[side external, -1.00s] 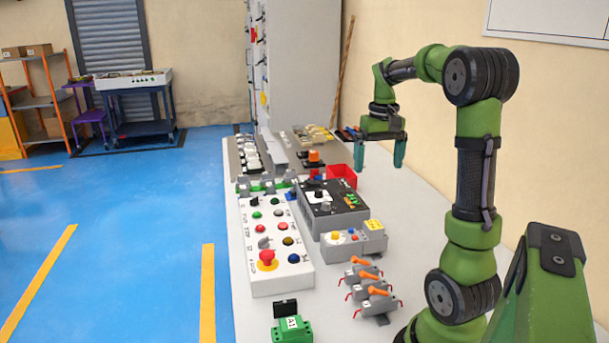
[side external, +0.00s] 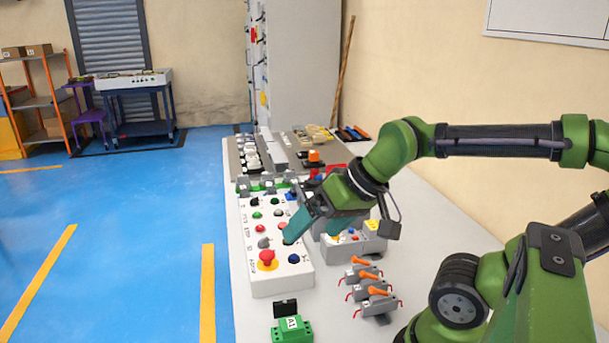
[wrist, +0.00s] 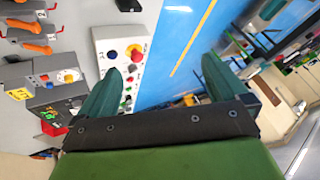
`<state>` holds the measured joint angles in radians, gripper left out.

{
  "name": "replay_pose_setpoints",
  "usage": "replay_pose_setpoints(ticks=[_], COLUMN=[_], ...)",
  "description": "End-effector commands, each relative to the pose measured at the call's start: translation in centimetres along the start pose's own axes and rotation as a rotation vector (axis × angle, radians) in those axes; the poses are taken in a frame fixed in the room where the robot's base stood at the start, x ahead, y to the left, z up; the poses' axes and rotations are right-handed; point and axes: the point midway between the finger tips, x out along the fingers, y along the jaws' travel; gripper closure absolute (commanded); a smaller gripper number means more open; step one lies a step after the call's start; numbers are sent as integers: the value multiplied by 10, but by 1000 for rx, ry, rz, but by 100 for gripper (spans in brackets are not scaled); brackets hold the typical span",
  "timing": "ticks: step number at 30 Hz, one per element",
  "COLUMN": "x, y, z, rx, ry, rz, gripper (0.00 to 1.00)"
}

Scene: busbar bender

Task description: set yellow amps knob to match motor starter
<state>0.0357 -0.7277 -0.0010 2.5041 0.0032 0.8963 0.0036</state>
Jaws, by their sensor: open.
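A small grey box (side external: 365,240) with a yellow label stands right of the white button panel, partly behind my gripper. A yellow-orange knob (wrist: 68,76) on a white dial shows on this box in the wrist view, beside small red and blue buttons. The dial marks and label text are too small to read. I cannot tell for sure which device is the motor starter. My gripper (side external: 308,234) is open and empty, tilted down over the right side of the button panel. In the wrist view its two teal fingers (wrist: 161,68) are wide apart, with the grey box left of them.
The white button panel (side external: 252,275) carries a red mushroom button (side external: 267,256) and several coloured knobs. A black-topped box (wrist: 58,108) sits beside the grey box. Orange-handled switches (side external: 368,276) and a green terminal block (side external: 292,330) are at the bench's near end. Bare bench lies between.

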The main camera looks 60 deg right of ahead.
Motion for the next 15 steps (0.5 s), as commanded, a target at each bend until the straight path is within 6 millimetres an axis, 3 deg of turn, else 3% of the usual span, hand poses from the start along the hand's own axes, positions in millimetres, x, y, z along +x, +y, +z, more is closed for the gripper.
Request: replay_pose_setpoints(ticks=[3, 15], x=[-5, -5], y=[-10, -10], z=[3, 2], rx=[-38, -38], ry=[11, 8], rz=[-27, -26], gripper=[0, 2])
